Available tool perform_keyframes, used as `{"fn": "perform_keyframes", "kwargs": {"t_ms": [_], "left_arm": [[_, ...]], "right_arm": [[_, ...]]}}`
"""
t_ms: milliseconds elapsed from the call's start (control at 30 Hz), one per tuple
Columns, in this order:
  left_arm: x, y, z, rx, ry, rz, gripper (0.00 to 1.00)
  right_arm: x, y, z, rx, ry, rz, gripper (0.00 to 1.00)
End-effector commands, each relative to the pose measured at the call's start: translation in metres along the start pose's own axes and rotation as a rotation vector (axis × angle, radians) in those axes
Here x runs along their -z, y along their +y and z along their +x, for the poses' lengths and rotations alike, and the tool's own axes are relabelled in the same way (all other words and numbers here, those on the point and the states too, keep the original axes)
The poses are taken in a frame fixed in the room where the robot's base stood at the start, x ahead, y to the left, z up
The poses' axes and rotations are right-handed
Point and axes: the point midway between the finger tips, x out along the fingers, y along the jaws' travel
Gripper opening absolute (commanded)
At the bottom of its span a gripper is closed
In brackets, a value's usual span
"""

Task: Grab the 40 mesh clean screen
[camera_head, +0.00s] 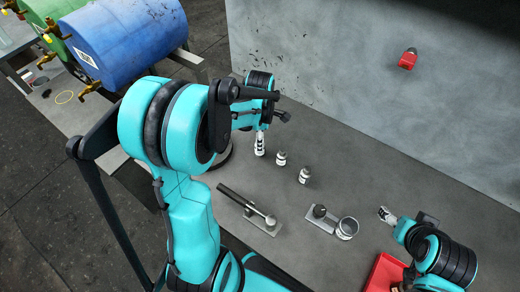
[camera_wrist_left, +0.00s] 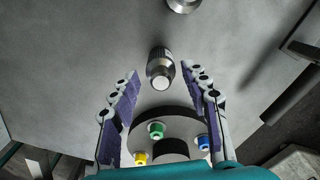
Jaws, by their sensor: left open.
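No label reading 40 mesh is legible, so I cannot tell which item is the clean screen. In the left wrist view, my left gripper (camera_wrist_left: 160,72) is open, with its fingers on either side of a small grey metal cylinder's near end (camera_wrist_left: 160,69). Behind the fingers is a round grey disc (camera_wrist_left: 170,117) with green (camera_wrist_left: 156,130), yellow (camera_wrist_left: 141,158) and blue (camera_wrist_left: 203,142) pieces. In the head view, my left gripper (camera_head: 260,143) hangs near two small cylinders (camera_head: 281,158) (camera_head: 304,175). My right gripper (camera_head: 385,214) is over the table's right side, its opening unclear.
A flat stand with a dark bar (camera_head: 237,199) lies in front. A plate with a dark knob and metal cup (camera_head: 347,228) stands to its right. A red bin (camera_head: 384,272) is at the lower right.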

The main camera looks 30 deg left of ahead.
Motion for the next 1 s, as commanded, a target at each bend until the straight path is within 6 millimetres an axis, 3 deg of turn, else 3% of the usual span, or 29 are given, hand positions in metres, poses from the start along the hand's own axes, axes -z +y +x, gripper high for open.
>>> {"fn": "perform_keyframes", "kwargs": {"t_ms": [100, 300, 667, 767, 1000], "left_arm": [[0.000, 0.000, -0.001, 0.000, 0.000, 0.000, 0.46], [0.000, 0.000, -0.001, 0.000, 0.000, 0.000, 0.00], [0.000, 0.000, -0.005, 0.000, 0.000, 0.000, 0.00], [0.000, -0.001, -0.018, 0.000, 0.000, 0.000, 0.00], [0.000, -0.001, -0.069, 0.000, 0.000, 0.000, 0.00]], "right_arm": [[0.001, 0.000, -0.001, 0.000, 0.000, 0.000, 0.71], [0.001, 0.000, -0.001, 0.000, 0.000, 0.000, 0.71], [0.002, 0.000, -0.002, 0.000, 0.000, 0.000, 0.71], [0.005, 0.000, -0.006, 0.000, 0.000, 0.000, 0.71], [0.015, 0.000, -0.021, 0.000, 0.000, 0.000, 0.71]]}}
